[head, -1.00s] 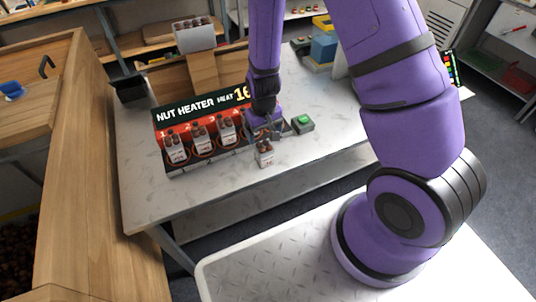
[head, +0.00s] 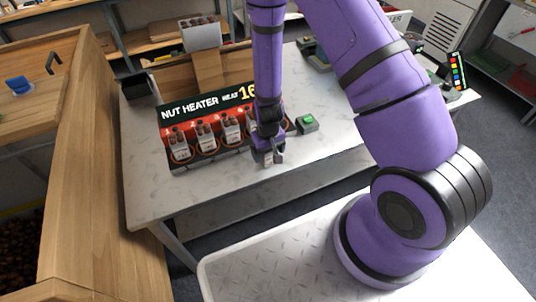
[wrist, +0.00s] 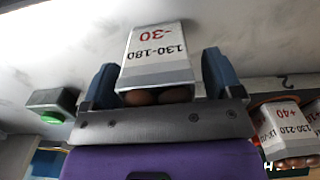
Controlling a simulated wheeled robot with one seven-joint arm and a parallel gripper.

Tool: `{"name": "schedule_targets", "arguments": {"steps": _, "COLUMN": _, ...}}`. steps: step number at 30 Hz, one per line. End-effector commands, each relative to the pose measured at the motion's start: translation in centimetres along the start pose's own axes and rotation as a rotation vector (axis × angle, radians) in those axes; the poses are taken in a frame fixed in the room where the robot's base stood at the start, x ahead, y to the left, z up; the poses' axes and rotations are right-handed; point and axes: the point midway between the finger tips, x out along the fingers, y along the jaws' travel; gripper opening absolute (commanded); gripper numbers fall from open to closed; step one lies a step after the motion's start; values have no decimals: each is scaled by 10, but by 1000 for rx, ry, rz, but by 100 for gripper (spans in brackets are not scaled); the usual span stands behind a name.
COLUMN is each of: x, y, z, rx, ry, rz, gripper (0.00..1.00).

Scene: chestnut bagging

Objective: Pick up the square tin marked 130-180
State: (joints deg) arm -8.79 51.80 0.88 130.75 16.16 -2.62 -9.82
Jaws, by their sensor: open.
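The square tin marked 130-180 (wrist: 157,58) also carries a red -30 and shows upside down in the wrist view, with brown chestnuts at its opening. My gripper (wrist: 160,80) is open, with one blue-grey finger on each side of the tin. Small gaps show between the fingers and the tin's walls. In the head view my gripper (head: 267,158) points down at the front of the table, right of the heater's front row, and largely hides the tin.
The nut heater (head: 210,112) stands just left of my gripper, with several similar tins in its slots. One tin marked 130-210 and +40 (wrist: 292,128) shows in the wrist view. A green-button box (head: 307,123) is to the right. The white tabletop (head: 170,200) in front is clear.

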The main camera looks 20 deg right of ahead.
Motion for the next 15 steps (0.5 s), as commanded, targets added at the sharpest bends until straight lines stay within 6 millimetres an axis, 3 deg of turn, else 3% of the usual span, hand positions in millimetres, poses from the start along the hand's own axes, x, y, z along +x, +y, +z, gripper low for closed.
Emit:
{"name": "schedule_targets", "arguments": {"steps": 7, "x": 1, "y": 0, "z": 0, "rx": 0, "ry": 0, "rz": 0, "gripper": 85}}
{"name": "schedule_targets", "arguments": {"steps": 12, "x": 1, "y": 0, "z": 0, "rx": 0, "ry": 0, "rz": 0, "gripper": 46}}
{"name": "schedule_targets", "arguments": {"steps": 15, "x": 1, "y": 0, "z": 0, "rx": 0, "ry": 0, "rz": 0, "gripper": 29}}
